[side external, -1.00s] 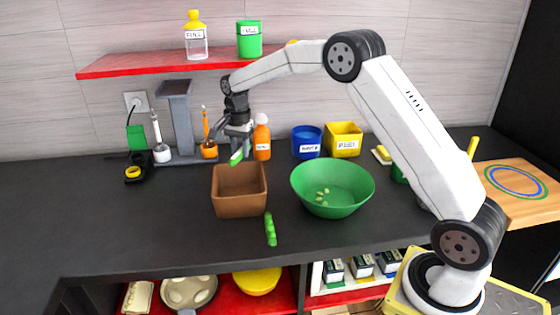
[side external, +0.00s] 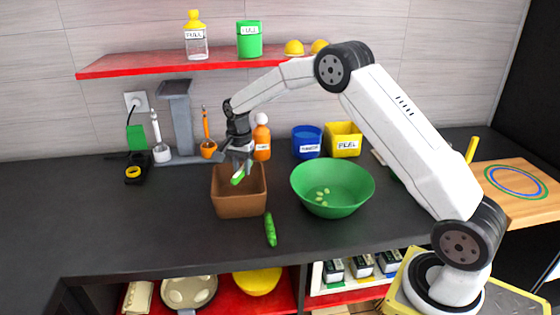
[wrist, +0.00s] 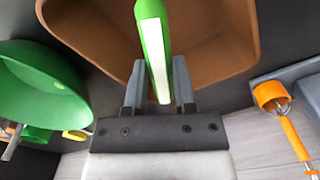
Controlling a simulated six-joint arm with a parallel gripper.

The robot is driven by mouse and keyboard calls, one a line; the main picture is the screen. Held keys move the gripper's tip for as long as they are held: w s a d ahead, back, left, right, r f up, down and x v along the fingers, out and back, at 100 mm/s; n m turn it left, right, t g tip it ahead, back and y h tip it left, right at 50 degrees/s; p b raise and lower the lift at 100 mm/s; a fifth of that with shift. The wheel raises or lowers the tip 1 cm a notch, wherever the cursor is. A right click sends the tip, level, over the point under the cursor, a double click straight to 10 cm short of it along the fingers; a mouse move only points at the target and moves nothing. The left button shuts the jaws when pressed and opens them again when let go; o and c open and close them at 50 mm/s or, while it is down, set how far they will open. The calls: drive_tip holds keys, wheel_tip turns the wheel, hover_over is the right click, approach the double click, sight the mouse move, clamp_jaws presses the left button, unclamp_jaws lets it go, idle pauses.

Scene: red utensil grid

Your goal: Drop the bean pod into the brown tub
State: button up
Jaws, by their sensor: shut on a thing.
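My gripper (side external: 241,165) is shut on a bean pod (side external: 238,178), a green piece with a pale inner face. The pod is over the brown tub (side external: 240,207), near its back part, with its lower end at about the rim or just inside. I cannot tell the exact height. In the wrist view the pod (wrist: 152,30) sticks out from between the two fingers (wrist: 158,85), with the tub (wrist: 225,55) behind it. Another green bean pod (side external: 270,229) lies on the dark counter in front of the tub.
A green bowl (side external: 355,187) with several pale beans stands right of the tub. An orange bottle (side external: 262,142), blue tub (side external: 306,141) and yellow tub (side external: 344,139) stand behind. A grey stand (side external: 182,125) is back left.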

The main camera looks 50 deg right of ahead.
drive_tip(key=o, duration=0.9)
drive_tip(key=shift+o, duration=0.2)
drive_tip(key=shift+r, duration=0.1)
drive_tip(key=shift+r, duration=3.8)
drive_tip(key=shift+s+a+f+n, duration=0.1)
drive_tip(key=shift+s+a+n, duration=0.4)
drive_tip(key=shift+s+n, duration=0.15)
drive_tip(key=s+a+f+n+t, duration=0.1)
drive_tip(key=s+a+f+n, duration=0.1)
drive_tip(key=s, duration=0.6)
drive_tip(key=s+a+f+n, duration=0.2)
drive_tip(key=s+a+n, duration=0.2)
drive_tip(key=s+n, duration=0.3)
drive_tip(key=s+a+f+n+t, duration=0.1)
drive_tip(key=s+a+n, duration=0.2)
drive_tip(key=s, duration=0.8)
drive_tip(key=shift+f+n+t, duration=0.3)
drive_tip(key=shift+f+n, duration=0.1)
drive_tip(key=shift+n, duration=0.35)
